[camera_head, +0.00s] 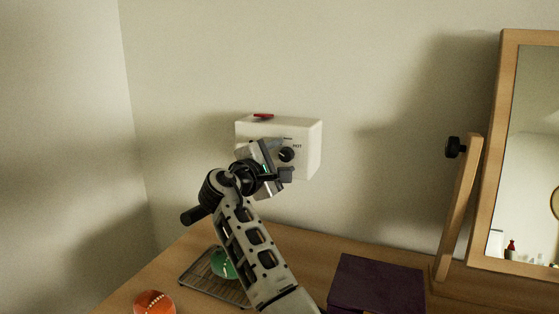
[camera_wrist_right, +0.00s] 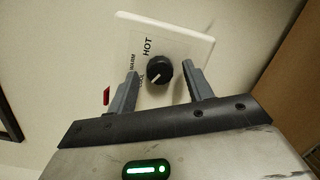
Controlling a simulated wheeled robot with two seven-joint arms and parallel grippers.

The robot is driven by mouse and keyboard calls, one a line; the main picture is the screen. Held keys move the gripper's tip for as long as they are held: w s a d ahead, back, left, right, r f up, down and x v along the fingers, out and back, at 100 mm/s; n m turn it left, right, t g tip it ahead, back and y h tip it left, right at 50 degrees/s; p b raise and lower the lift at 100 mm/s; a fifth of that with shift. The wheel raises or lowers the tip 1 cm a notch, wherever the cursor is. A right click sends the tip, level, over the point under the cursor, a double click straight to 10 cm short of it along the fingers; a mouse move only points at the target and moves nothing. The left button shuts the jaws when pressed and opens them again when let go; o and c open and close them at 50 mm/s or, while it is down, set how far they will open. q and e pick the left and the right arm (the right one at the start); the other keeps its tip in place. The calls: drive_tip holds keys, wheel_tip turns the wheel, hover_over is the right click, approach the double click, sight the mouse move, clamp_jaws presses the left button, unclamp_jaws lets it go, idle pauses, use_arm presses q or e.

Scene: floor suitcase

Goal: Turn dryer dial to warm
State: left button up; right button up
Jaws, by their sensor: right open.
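The dryer (camera_head: 309,136) is a white box on the wall, left of the picture's middle. Its round black dial (camera_head: 287,154) is on the front face. In the right wrist view the dial (camera_wrist_right: 160,66) has a white mark pointing down and left, towards the COOL label; WARM and HOT are printed further round. My right gripper (camera_head: 277,164) is at the dryer's front, hiding part of its face. In the wrist view its open fingers stand on either side of the dial, with gaps visible. I cannot tell how deep the fingertips reach. My left gripper is not in view.
A red part (camera_head: 263,116) is on top of the dryer. Below, on the wooden table, are a wire rack (camera_head: 197,281) with a green item (camera_head: 222,263), an orange round item (camera_head: 154,303) and a dark purple box (camera_head: 376,283). A wood-framed mirror (camera_head: 535,120) stands at the right.

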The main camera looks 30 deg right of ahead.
drive_tip(key=shift+c, duration=0.3)
drive_tip(key=c, duration=0.9)
